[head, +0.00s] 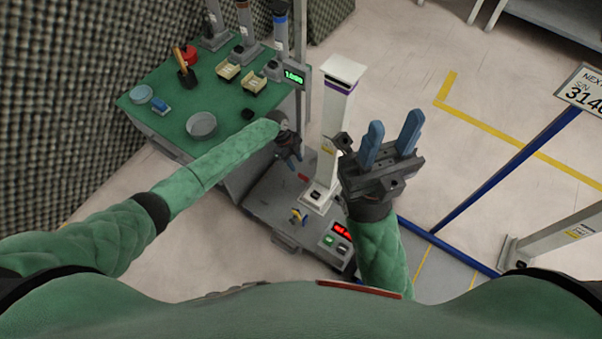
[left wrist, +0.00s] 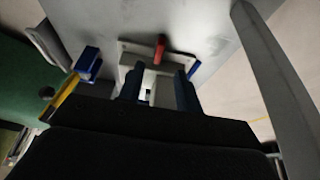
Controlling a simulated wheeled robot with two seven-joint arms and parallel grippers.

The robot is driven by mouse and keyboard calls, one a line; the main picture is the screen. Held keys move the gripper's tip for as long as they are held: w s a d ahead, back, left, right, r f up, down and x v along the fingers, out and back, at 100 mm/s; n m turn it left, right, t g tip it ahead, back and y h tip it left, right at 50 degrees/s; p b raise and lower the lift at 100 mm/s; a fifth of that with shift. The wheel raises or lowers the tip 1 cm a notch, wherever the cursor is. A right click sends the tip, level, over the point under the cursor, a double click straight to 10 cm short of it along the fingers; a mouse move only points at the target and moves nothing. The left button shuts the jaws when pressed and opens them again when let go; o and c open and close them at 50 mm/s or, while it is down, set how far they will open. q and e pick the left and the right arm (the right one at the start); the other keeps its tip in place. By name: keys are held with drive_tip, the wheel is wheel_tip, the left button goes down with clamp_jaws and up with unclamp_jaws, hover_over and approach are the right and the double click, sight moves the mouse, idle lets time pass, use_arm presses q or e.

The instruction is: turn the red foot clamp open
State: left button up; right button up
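The red foot clamp (head: 303,177) is a small red piece at the foot of the white column (head: 335,115), on the grey platform. In the left wrist view the red clamp (left wrist: 160,46) stands on a pale foot plate (left wrist: 130,52), just beyond my fingertips. My left gripper (head: 292,158) reaches down above and left of the clamp. In the left wrist view its two blue fingers (left wrist: 158,88) are apart with nothing held between them. Whether they touch the plate I cannot tell. My right gripper (head: 392,140) is raised right of the column, its blue fingers apart and empty.
A green table (head: 165,125) with a bowl, bins and tools stands left. A grey post (head: 302,100) with a green display rises beside the column. A yellow-and-blue part (head: 298,215) and a control box (head: 336,240) sit on the platform's near side. Blue rails lie right.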

use_arm(q)
drive_tip(key=b+x, duration=0.1)
drive_tip(key=x, duration=0.6)
drive_tip(key=shift+s+f, duration=0.1)
drive_tip(key=shift+f, duration=0.05)
clamp_jaws()
